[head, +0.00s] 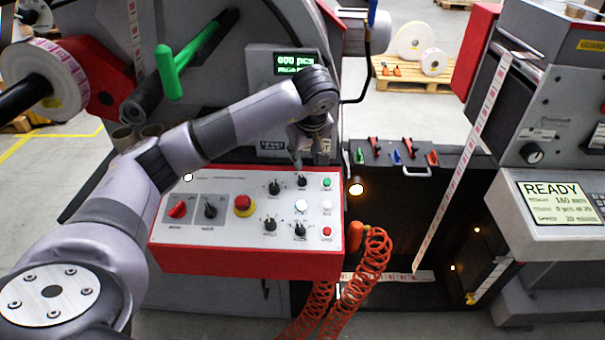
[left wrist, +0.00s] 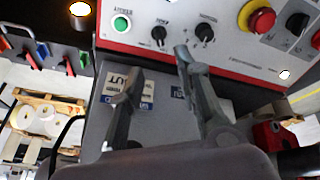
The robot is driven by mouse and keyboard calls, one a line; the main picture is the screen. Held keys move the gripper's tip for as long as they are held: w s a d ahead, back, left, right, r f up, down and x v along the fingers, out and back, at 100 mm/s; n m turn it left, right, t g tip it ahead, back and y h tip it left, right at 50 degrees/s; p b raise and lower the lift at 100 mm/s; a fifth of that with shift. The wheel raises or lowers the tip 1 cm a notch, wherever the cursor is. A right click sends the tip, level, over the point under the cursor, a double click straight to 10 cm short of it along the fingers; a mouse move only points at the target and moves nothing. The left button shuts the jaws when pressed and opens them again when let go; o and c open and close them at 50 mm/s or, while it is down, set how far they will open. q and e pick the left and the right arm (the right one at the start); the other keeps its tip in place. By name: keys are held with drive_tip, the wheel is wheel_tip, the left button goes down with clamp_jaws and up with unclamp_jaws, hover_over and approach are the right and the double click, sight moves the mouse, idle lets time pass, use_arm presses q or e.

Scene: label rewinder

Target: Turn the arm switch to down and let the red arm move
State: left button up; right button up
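The control panel (head: 250,262) has a white face, a red front edge and several black knobs; their labels are too small to read, so I cannot tell which is the arm switch. Two black knobs, one (head: 301,181) by the green button and one (head: 274,187) to its left, lie closest to my left gripper (head: 297,156). These two also show in the left wrist view, at the panel's edge beyond the fingertips (left wrist: 158,66). The fingers are apart with nothing between them, clear of the knobs. A red arm (head: 95,75) stands at the left by a label roll. My right gripper is out of view.
A red emergency button (head: 243,204) and a red knob (head: 178,209) sit on the panel. A counter display (head: 295,63) stands behind it. An orange coiled hose (head: 360,275) hangs at its right. A green handle (head: 168,75) sticks out above my arm.

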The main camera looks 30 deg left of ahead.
sight(302, 177)
use_arm(q)
drive_tip(key=p+x, duration=0.2)
drive_tip(key=x, duration=1)
drive_tip(key=shift+f, duration=0.15)
drive_tip(key=shift+c, duration=0.6)
clamp_jaws()
